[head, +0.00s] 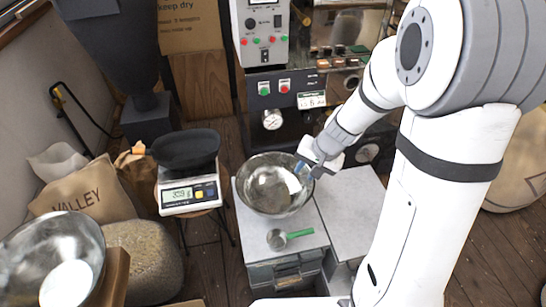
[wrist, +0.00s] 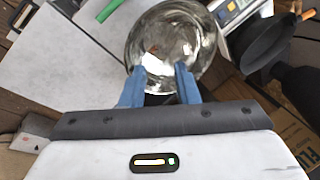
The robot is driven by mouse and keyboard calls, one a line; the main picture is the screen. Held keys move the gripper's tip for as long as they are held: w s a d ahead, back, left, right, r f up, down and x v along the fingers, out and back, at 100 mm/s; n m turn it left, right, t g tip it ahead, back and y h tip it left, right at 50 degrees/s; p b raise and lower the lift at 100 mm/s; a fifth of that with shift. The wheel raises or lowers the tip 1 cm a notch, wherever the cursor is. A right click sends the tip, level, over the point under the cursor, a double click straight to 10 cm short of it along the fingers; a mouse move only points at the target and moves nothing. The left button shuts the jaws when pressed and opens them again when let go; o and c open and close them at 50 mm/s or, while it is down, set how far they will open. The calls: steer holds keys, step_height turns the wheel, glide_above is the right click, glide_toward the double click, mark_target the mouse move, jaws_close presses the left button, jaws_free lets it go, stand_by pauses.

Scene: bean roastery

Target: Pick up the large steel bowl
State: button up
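A shiny steel bowl (head: 275,187) stands upright on a grey cabinet top, and it fills the upper middle of the wrist view (wrist: 172,38). It looks empty apart from reflections. My gripper (head: 303,170) is at the bowl's right rim in the head view. In the wrist view its two blue fingers (wrist: 161,72) are apart, with part of the bowl's near rim showing between them. I cannot tell whether they touch the bowl. A second steel bowl (head: 85,236) with something white in it is at the lower left of the head view.
A small scoop with a green handle (head: 300,234) lies in front of the bowl on the cabinet top (head: 250,240). A scale (head: 189,196) with a black pan (head: 186,148) stands to the left. A control panel machine (head: 264,40) is behind. The right cabinet top (head: 350,210) is clear.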

mark_target(303, 204)
steer(key=w+f+m, duration=0.1)
steer(key=w+f, duration=0.1)
steer(key=f, duration=0.7)
steer(key=w+d+f+m+h+b, duration=0.1)
steer(key=w+f+m, duration=0.1)
steer(key=f, duration=0.6)
steer(key=w+f+m, duration=0.2)
steer(key=f, duration=0.7)
steer(key=shift+w+d+f+g+h+b, duration=0.2)
steer(key=shift+d+f+g+h+b, duration=0.1)
steer(key=shift+d+f, duration=0.05)
jaws_close()
steer(key=shift+r, duration=0.1)
